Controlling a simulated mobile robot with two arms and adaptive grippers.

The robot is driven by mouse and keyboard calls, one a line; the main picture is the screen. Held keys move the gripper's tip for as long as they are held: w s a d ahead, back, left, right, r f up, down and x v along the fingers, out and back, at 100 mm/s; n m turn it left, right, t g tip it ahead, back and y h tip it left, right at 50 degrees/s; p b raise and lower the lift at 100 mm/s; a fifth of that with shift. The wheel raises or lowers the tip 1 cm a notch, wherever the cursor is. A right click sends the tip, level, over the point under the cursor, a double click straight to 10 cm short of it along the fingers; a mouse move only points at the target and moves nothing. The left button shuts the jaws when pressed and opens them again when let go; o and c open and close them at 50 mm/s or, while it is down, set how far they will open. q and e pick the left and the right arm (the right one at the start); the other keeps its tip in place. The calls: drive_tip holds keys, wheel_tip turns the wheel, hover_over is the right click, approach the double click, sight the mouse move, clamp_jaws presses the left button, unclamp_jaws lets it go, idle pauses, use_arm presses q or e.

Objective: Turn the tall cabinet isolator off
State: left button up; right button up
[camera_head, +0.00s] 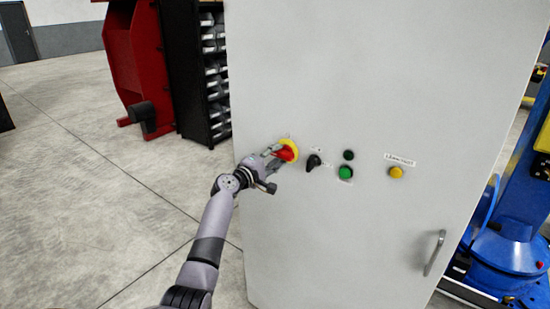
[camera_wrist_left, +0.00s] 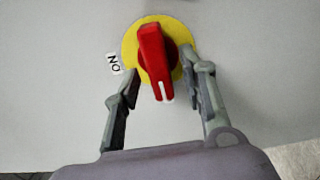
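The isolator is a red rotary handle (camera_head: 287,153) on a round yellow plate (camera_head: 291,146), on the front of the tall grey-white cabinet (camera_head: 380,60). In the left wrist view the red handle (camera_wrist_left: 151,48) stands out from the yellow plate (camera_wrist_left: 130,45), its white-marked end pointing down the picture. An "ON" label (camera_wrist_left: 114,63) is beside the plate on the left. My left gripper (camera_head: 274,155) is at the handle. Its fingers (camera_wrist_left: 163,82) are spread on either side of the handle's lower end, with gaps visible. My right gripper is not in view.
Right of the isolator are a black selector knob (camera_head: 313,162), a green button (camera_head: 345,173), a dark button (camera_head: 348,155) and a yellow button (camera_head: 396,172). A door handle (camera_head: 434,253) is lower right. A black bin rack (camera_head: 205,75) and red machine (camera_head: 135,60) stand behind; blue equipment (camera_head: 510,245) is right.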

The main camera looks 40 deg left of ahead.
use_arm(q)
drive_tip(key=shift+s, duration=0.15)
drive_tip(key=s, duration=1.1)
drive_tip(key=shift+s, duration=0.4)
